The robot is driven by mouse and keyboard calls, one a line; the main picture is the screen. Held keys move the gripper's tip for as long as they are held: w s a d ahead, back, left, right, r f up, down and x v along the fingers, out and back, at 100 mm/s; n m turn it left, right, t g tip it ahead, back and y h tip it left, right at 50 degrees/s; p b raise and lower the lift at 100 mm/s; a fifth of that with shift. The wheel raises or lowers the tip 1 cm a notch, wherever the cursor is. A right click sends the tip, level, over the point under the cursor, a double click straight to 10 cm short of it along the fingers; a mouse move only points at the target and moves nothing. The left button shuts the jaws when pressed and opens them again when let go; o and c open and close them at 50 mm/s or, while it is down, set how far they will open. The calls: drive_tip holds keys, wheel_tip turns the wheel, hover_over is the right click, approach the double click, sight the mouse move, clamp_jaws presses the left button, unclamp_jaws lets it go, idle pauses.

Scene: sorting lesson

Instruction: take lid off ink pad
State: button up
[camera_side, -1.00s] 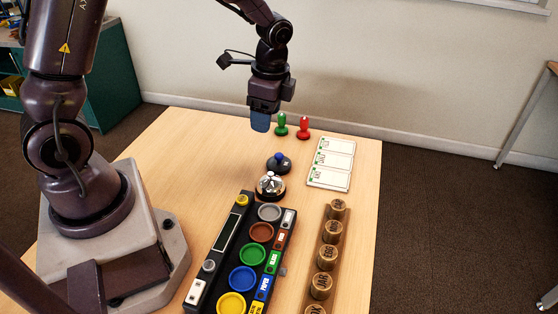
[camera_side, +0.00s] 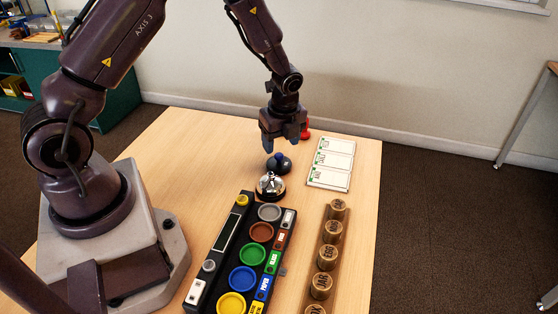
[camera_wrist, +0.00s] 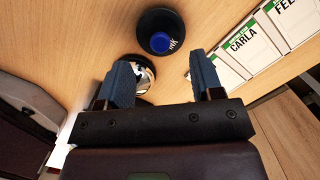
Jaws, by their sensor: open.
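The ink pad (camera_side: 284,167) is a round dark pot with a blue knob on its lid (camera_side: 280,157), standing on the table behind the silver bell. The lid is on it. In the wrist view the ink pad (camera_wrist: 161,31) shows from above with its blue knob (camera_wrist: 161,43) and white lettering. My gripper (camera_side: 282,146) is above the ink pad in the side view, pointing down. In the wrist view my gripper (camera_wrist: 160,75) has its two blue fingers spread with nothing between them, and the ink pad lies beyond the fingertips.
A silver bell (camera_side: 270,186) stands close in front of the ink pad. A black sorter with coloured dishes (camera_side: 240,255) and a rack of wooden pegs (camera_side: 328,257) are nearer. Name cards (camera_side: 331,163) lie to the right. A red stamp (camera_side: 306,132) stands behind my gripper.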

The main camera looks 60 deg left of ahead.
sight(279, 155)
drive_tip(key=shift+a+f, duration=0.25)
drive_tip(key=shift+f, duration=1.1)
drive_tip(key=shift+a+f, duration=0.2)
drive_tip(key=shift+f, duration=1.1)
drive_tip(key=c, duration=1.1)
